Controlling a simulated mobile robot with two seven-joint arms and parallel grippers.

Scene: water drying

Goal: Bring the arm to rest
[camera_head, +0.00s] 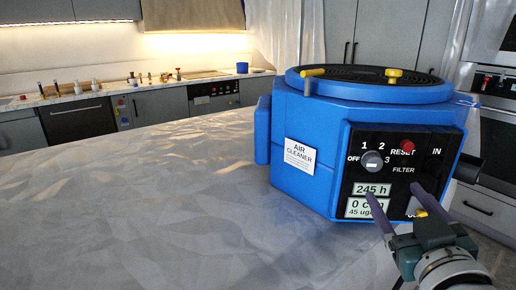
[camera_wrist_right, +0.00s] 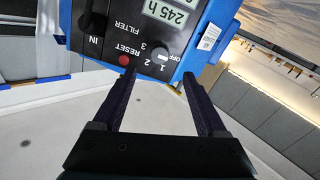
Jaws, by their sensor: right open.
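My right gripper (camera_head: 400,205) is in front of the control panel of a blue air cleaner (camera_head: 312,190), at its lower part. Its two fingers are spread with nothing between them. In the right wrist view the open fingers (camera_wrist_right: 158,80) point at the black panel (camera_wrist_right: 112,45), which appears upside down with its dial, red reset button and 245 h display. I cannot tell whether a fingertip touches the panel. The lower right of the panel is partly hidden by the gripper. My left gripper is not in view.
The air cleaner stands on a large grey-white surface (camera_head: 140,200), clear to its left. A kitchen counter (camera_head: 60,100) with several small items runs along the back left. Grey cabinets (camera_head: 385,35) and an oven (camera_head: 495,130) stand behind on the right.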

